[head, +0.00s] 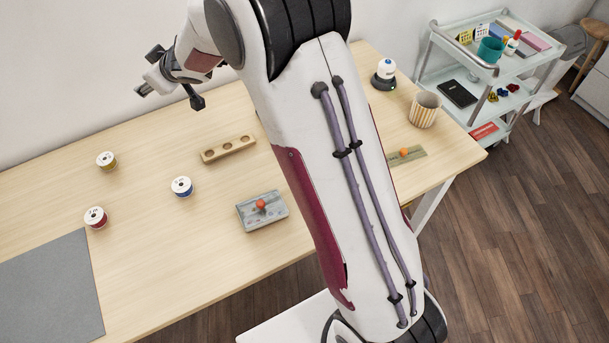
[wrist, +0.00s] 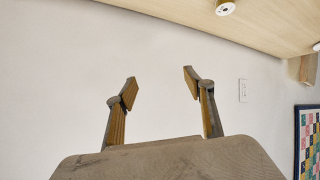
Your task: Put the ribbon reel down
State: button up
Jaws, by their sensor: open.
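My gripper (head: 168,96) is raised near the wall, above the table's back edge, apart from all the reels. The wrist view shows its two fingers (wrist: 160,76) spread with nothing between them. A reel (wrist: 225,7) shows at the top of that view, and part of another at the right edge.
A grey mat (head: 50,287) covers the front left. A striped cup (head: 424,109) and a small white-and-black device (head: 384,75) stand at the right. A trolley (head: 485,75) stands beyond.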

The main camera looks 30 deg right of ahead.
jog(key=s+d+r+m+g+h, duration=0.1)
jog(key=s+d+r+m+h, duration=0.15)
jog(key=s+d+r, duration=0.5)
jog(key=s+d+r+m+h, duration=0.25)
jog(key=s+d+r, duration=0.4)
jog(key=s, duration=0.65)
jog(key=s+f+m+g, duration=0.1)
jog(key=s+f+g, duration=0.1)
jog(key=s, duration=1.1)
jog(key=s+f+g+y, duration=0.1)
jog(key=s+f, duration=0.3)
jog(key=s, duration=1)
jog(key=shift+d+m+g, duration=0.35)
jog(key=shift+m+g, duration=0.05)
jog(key=shift+g, duration=0.1)
jog(key=shift+o, duration=0.5)
jog(key=shift+w, duration=0.15)
